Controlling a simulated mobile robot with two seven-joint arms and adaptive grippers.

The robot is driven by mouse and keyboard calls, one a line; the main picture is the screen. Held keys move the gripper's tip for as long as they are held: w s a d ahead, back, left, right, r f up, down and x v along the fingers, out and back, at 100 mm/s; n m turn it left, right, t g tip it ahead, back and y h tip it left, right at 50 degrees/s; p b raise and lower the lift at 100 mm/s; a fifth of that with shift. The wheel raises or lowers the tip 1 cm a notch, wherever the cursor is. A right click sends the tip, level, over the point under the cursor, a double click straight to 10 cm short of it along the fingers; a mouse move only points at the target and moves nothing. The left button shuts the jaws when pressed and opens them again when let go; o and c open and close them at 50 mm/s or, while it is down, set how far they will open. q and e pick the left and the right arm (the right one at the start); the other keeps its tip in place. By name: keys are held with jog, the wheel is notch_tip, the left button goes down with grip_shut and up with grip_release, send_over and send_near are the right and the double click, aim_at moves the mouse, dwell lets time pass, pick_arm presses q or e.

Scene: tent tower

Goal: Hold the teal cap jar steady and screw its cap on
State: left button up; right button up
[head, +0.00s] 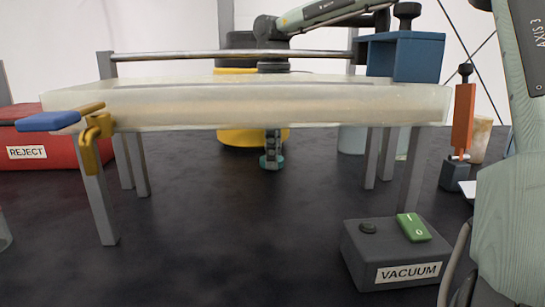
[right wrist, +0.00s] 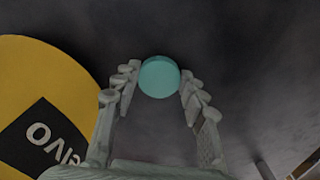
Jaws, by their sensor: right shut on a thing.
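A round teal cap (right wrist: 159,77) lies between the fingertips of my right gripper (right wrist: 158,88) in the right wrist view. The right gripper is shut on it, one finger at each side. In the head view my right gripper (head: 271,146) reaches down behind the translucent slab and shows below its edge, with a small teal part (head: 271,162) at its lower end. The slab hides most of the gripper. I cannot tell a jar body apart from the cap, or whether the cap sits on one. My left gripper is not in view.
The translucent slab (head: 250,107) stands on grey legs across the middle. A yellow drum (head: 238,138) is behind it. A red REJECT box (head: 40,155) is left; a VACUUM switch box (head: 390,260) is front right. A blue block (head: 420,57) sits at the slab's right end.

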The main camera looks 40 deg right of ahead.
pick_arm(q)
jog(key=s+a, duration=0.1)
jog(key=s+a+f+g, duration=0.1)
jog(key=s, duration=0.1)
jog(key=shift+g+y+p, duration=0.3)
jog(key=shift+p, duration=0.1)
pick_arm(e)
notch_tip(320, 180, up, 10)
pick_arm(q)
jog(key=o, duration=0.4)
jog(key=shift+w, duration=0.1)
